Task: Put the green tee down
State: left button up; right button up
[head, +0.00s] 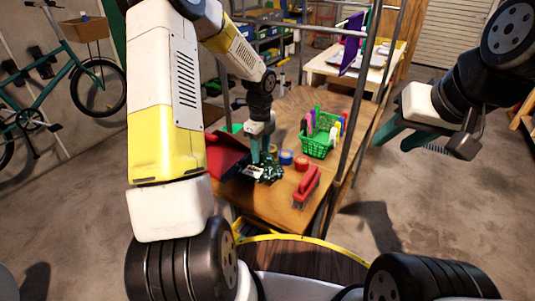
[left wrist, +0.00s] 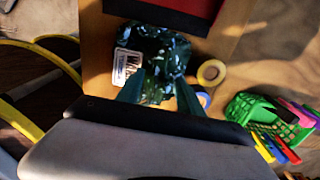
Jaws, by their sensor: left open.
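The green tee (head: 268,173) is a crumpled dark green cloth with pale patches, lying on the wooden table. It also shows in the left wrist view (left wrist: 165,48), with a white label or card (left wrist: 127,66) at its left edge. My left gripper (head: 262,157) points down right over the tee. In the left wrist view its teal fingers (left wrist: 160,88) are spread apart, with the near part of the cloth between and below them. I cannot tell whether they touch it. My right gripper (head: 403,137) is open and empty, off to the right over the floor.
A red tray (head: 222,157) lies left of the tee. Tape rolls (head: 286,157) and a red-handled brush (head: 306,187) lie to its right. A green basket (head: 318,145) with colourful items stands behind them. Metal posts (head: 347,120) rise around the table (head: 286,208).

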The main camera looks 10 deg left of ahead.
pick_arm(q)
jog(key=shift+f, duration=0.15)
grip_shut()
dwell(1.4)
